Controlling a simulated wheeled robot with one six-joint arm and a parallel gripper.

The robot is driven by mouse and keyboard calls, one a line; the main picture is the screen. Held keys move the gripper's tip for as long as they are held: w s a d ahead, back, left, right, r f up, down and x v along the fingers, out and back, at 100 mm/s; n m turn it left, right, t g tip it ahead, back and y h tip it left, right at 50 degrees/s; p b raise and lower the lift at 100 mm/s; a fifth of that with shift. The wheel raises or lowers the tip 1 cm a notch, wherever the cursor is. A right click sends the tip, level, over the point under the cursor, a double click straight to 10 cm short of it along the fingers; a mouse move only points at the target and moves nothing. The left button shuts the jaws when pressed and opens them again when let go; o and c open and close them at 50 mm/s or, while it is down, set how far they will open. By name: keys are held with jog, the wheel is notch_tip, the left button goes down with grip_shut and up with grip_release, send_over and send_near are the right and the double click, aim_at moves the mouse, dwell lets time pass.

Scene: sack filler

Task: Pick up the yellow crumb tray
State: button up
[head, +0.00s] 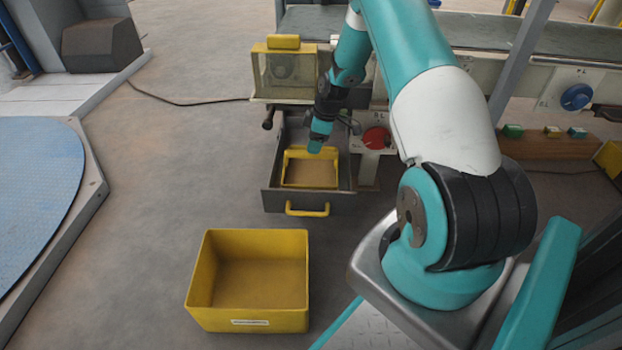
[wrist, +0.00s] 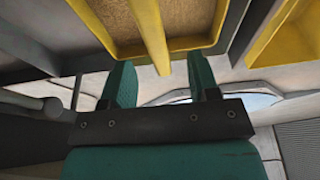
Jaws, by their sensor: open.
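The yellow crumb tray (head: 310,187) sits inside an open grey drawer (head: 270,202), with a brown layer over its floor. In the wrist view the tray (wrist: 192,43) fills the top, and a yellow bar (wrist: 150,32) crosses over it, its near end pointing between my fingers. My gripper (head: 317,147) is over the back part of the tray in the head view. The wrist view shows its two teal fingers (wrist: 162,82) apart, with nothing held between them. Whether the fingers touch the bar is unclear.
A larger yellow bin (head: 250,319) stands on the floor in front of the drawer. The drawer has a yellow handle (head: 307,210). A red knob (head: 376,138) is right of the drawer, and a clear-fronted yellow-topped box (head: 283,72) is behind. Floor left of the drawer is clear.

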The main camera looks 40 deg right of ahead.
aim_at(310, 157)
jog(key=shift+b+x, duration=0.35)
jog(key=shift+x, duration=0.8)
jog(key=b+x, duration=0.4)
jog(key=x, duration=0.1)
jog(key=shift+d+f, duration=0.1)
jog(key=shift+d, duration=0.2)
grip_shut()
